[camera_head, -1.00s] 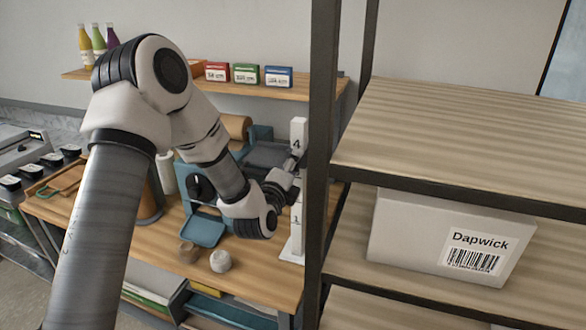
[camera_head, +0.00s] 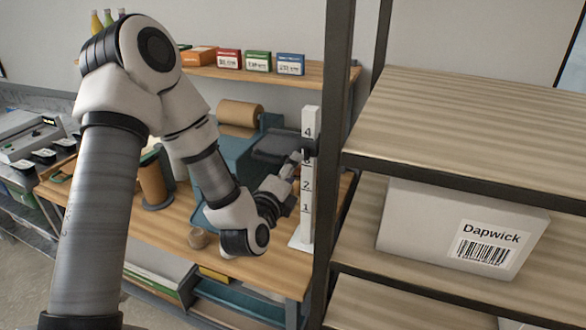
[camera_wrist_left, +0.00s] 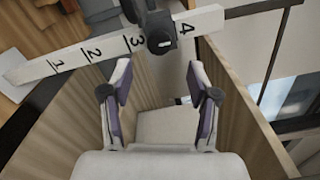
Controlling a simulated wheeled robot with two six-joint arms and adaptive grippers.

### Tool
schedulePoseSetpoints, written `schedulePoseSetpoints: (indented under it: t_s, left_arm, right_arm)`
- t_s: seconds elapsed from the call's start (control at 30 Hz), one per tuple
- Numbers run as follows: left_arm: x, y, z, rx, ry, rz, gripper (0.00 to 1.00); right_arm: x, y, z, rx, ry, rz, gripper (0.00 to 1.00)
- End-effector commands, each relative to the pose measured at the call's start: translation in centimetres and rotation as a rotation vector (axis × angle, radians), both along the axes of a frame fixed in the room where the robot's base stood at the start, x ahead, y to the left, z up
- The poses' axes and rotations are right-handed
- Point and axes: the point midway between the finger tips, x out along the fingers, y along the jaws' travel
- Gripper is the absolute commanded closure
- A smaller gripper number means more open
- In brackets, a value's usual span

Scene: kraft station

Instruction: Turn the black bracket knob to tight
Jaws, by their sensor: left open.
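A white upright post (camera_head: 307,205) with numbers 1 to 4 stands at the right end of the wooden bench. A black bracket is on it between 3 and 4, and its black knob (camera_wrist_left: 159,40) shows in the left wrist view, facing the camera. My left gripper (camera_wrist_left: 160,68) is open and empty. The knob lies just beyond its fingertips, about midway between them, with no visible contact. In the head view the left gripper (camera_head: 297,162) is at the post near the bracket, small and partly dark against it. My right gripper is not in view.
A shelf rack (camera_head: 460,120) with a dark upright stands close to the right of the post. It holds a Dapwick box (camera_head: 420,235).

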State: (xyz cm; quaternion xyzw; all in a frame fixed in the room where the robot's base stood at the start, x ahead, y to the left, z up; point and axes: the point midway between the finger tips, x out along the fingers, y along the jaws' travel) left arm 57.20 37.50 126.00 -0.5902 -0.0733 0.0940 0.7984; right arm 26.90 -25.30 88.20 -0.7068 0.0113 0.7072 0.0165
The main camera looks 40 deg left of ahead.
Motion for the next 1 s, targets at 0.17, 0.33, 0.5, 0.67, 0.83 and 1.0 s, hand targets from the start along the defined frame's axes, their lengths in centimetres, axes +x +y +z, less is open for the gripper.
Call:
schedulePoseSetpoints:
  t_s: [0.17, 0.33, 0.5, 0.67, 0.83, 1.0]
  left_arm:
    - [-0.8, -0.2, -1.1, -0.176, -0.045, -0.003, 0.38]
    - [-0.7, -0.2, 0.0, -0.298, -0.065, -0.004, 0.38]
    - [2.1, 0.5, 0.3, -0.293, -0.064, -0.003, 0.38]
    - [5.0, 1.2, 0.3, -0.293, -0.065, -0.003, 0.38]
    - [6.3, 1.5, 0.0, -0.294, -0.064, -0.005, 0.38]
    - [6.3, 1.5, -0.1, -0.295, -0.065, -0.004, 0.38]
  right_arm:
    - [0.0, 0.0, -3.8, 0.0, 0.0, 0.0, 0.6]
    - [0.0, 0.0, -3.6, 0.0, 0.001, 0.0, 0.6]
    - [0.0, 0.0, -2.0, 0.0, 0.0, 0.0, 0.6]
    - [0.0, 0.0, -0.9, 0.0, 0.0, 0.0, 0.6]
    - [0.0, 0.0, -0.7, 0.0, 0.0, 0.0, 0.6]
    - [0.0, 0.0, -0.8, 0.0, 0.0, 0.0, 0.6]
